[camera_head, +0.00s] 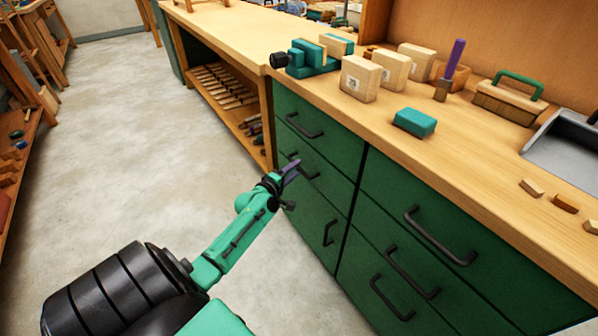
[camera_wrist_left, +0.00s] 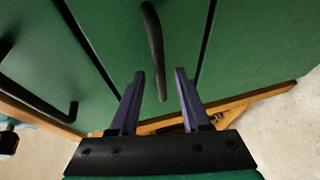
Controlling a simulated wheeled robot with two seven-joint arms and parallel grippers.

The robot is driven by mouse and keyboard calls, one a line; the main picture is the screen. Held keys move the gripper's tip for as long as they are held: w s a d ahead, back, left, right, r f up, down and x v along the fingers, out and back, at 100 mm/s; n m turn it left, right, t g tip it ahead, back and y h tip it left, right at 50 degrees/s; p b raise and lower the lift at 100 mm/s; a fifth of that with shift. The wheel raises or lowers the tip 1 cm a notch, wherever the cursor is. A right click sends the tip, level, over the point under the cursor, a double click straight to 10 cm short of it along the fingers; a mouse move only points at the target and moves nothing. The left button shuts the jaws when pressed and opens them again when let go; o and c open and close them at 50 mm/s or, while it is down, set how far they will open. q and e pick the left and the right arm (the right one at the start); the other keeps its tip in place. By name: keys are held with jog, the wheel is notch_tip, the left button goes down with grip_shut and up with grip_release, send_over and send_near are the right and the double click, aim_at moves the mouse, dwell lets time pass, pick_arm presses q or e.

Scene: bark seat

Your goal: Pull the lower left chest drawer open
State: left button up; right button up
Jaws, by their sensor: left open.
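The green chest has a left column of drawers. The lower left drawer (camera_head: 308,222) is closed. Its dark handle (camera_head: 328,232) shows as a short piece below and right of my left gripper (camera_head: 291,168). My left gripper is open and in front of the middle left drawer, by the left end of that drawer's handle (camera_head: 305,169). In the left wrist view, a dark bar handle (camera_wrist_left: 156,55) reaches down between the two purple fingers (camera_wrist_left: 157,90), with gaps to both sides. Contact is not visible. My right gripper is not in view.
The upper left drawer handle (camera_head: 305,125) is above my left gripper. The right column has several handles, such as one at its top (camera_head: 440,240). The wooden worktop (camera_head: 470,180) carries blocks and a brush. The concrete floor (camera_head: 130,130) to the left is clear.

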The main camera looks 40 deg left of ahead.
pick_arm(q)
jog(key=shift+w+a+f, duration=0.1)
jog(key=shift+w+f, duration=0.05)
jog(key=shift+w, duration=0.45)
jog(key=shift+w+f, duration=0.15)
jog(key=shift+w, duration=0.45)
grip_shut()
dwell(0.5)
